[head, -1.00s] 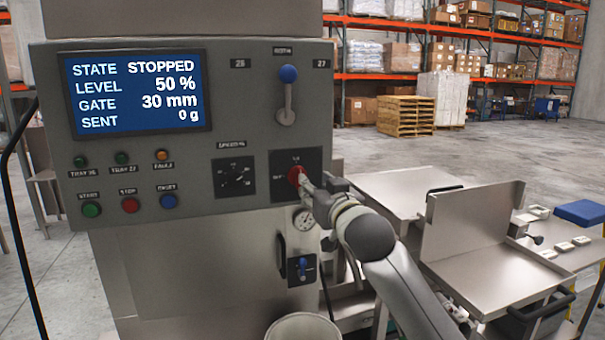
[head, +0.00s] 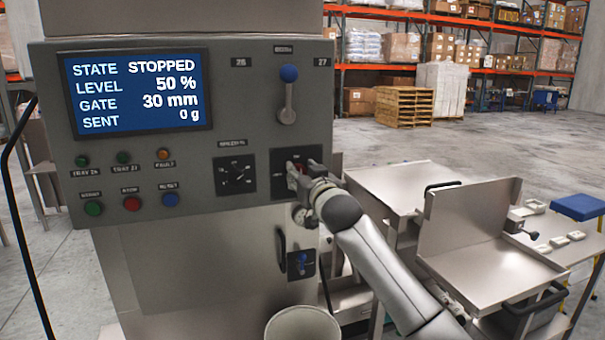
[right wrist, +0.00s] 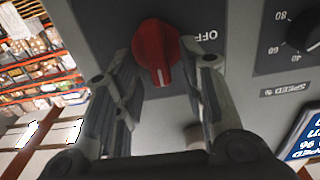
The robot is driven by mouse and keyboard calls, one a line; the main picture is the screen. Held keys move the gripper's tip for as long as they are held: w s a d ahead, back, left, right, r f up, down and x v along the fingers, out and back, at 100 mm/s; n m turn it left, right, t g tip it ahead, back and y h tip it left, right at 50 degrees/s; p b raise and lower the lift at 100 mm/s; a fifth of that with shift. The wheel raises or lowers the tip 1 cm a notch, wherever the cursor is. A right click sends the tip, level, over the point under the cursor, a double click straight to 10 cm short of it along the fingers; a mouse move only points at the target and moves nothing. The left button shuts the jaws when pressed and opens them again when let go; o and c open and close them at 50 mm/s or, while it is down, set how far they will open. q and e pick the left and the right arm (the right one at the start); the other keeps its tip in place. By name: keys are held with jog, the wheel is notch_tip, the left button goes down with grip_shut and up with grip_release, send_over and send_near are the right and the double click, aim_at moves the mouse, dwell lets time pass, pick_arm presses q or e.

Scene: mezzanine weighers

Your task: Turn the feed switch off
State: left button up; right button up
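The feed switch is a red rotary knob on a dark plate (head: 311,154) at the lower right of the grey control panel (head: 225,110). In the head view my right gripper (head: 294,172) covers most of it. In the right wrist view the red knob (right wrist: 156,50) shows between the fingers of my right gripper (right wrist: 160,88). The fingers are open on either side of it, with gaps showing. The knob's white mark points down in that view, and the OFF label is to its right. My left gripper is not in view.
The screen (head: 138,92) reads STOPPED, level 50 %, gate 30 mm, sent 0 g. A speed dial (head: 236,174) is left of the switch and a blue-tipped lever (head: 288,92) above it. Steel tables (head: 400,185) stand to the right; a bin (head: 302,325) is below.

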grip_shut()
dwell(0.3)
jog(key=shift+n+p, duration=0.45)
jog(key=shift+n, duration=0.15)
jog(key=shift+s+a+f+n+p, duration=0.1)
jog(key=shift+a+f+n+p, duration=0.15)
jog(key=shift+n+p, duration=1.8)
jog(key=shift+s+a+f+n+p, duration=0.1)
jog(key=shift+a+f+n+p, duration=0.3)
jog(key=shift+n, duration=3.15)
jog(key=shift+s+a+f+n+p, duration=0.15)
jog(key=shift+n+p, duration=1.3)
jog(key=shift+n, duration=1.35)
jog(key=shift+w+d, duration=0.1)
